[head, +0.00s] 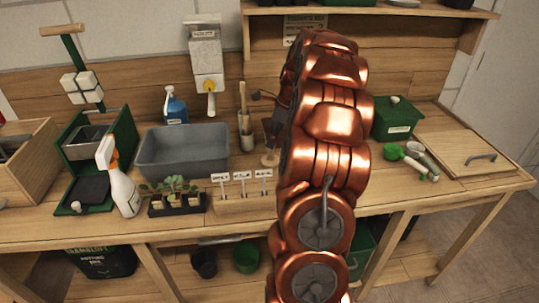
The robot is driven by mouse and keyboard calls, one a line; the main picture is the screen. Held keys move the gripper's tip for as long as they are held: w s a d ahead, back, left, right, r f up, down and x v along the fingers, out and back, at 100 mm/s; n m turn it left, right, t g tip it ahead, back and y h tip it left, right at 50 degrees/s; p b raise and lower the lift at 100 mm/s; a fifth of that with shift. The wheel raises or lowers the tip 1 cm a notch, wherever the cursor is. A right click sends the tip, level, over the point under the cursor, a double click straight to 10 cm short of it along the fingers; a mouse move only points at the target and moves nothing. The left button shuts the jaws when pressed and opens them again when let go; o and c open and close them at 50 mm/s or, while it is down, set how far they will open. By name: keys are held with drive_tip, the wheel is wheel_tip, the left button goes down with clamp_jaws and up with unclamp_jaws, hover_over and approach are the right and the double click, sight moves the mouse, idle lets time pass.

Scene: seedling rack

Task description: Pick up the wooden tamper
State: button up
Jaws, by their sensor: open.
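A small light wooden piece with a round base, which looks like the wooden tamper (270,158), stands on the bench just left of my copper arm. My gripper (269,132) is dark and mostly hidden behind the arm. The visible part of it is close above the wooden piece. The jaws are open, and I see nothing held in them. Whether a finger touches the tamper cannot be told from this view.
Left of the tamper stands a pot with upright tools (246,130), then a grey basin (182,152). In front are a wooden label holder (243,203) and a seedling tray (176,205).

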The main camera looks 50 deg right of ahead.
sight(268, 149)
drive_tip(key=shift+p+x, duration=0.85)
drive_tip(key=shift+x, duration=2.15)
drive_tip(key=shift+w, duration=0.1)
drive_tip(key=shift+c, duration=0.3)
clamp_jaws()
